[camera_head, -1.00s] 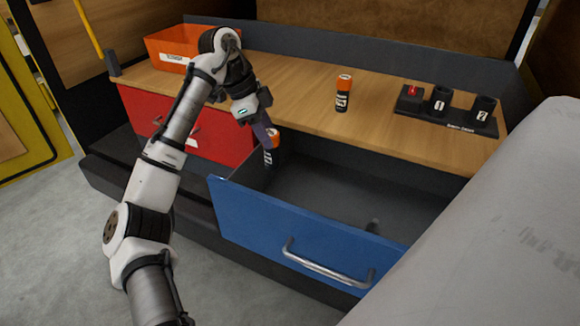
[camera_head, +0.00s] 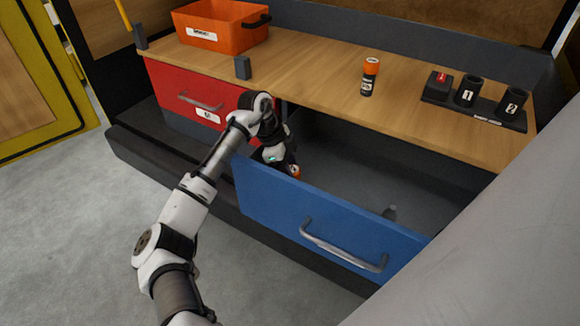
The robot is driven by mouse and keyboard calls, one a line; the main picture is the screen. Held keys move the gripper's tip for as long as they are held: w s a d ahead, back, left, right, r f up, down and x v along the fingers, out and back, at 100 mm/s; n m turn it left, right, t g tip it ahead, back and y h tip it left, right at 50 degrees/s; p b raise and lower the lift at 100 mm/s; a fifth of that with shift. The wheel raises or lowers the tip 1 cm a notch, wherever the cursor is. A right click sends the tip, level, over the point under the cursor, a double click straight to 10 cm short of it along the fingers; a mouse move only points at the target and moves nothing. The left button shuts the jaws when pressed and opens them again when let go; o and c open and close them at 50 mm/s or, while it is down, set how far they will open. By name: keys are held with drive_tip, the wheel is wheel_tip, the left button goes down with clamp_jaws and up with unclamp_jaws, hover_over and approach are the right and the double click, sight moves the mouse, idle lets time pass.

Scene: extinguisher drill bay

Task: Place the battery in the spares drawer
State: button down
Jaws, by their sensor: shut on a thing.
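An orange-and-black battery (camera_head: 295,171) shows only by its orange top, low at the left end of the open blue drawer (camera_head: 330,222). My gripper (camera_head: 289,166) is shut on this battery and reaches down into the drawer behind its blue front. The fingertips and the battery's lower part are hidden, so I cannot tell whether it touches the drawer floor. A second orange-and-black battery (camera_head: 369,77) stands upright on the wooden counter.
A closed red drawer (camera_head: 180,105) is left of the blue one. An orange bin (camera_head: 225,35) sits on the counter. A black holder (camera_head: 475,112) with numbered cups stands at the right.

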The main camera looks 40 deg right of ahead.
drive_tip(key=shift+f, duration=0.1)
drive_tip(key=shift+f, duration=0.1)
drive_tip(key=c, duration=0.9)
unclamp_jaws()
drive_tip(key=b+v, duration=0.2)
drive_tip(key=v, duration=1)
drive_tip(key=shift+s, duration=0.1)
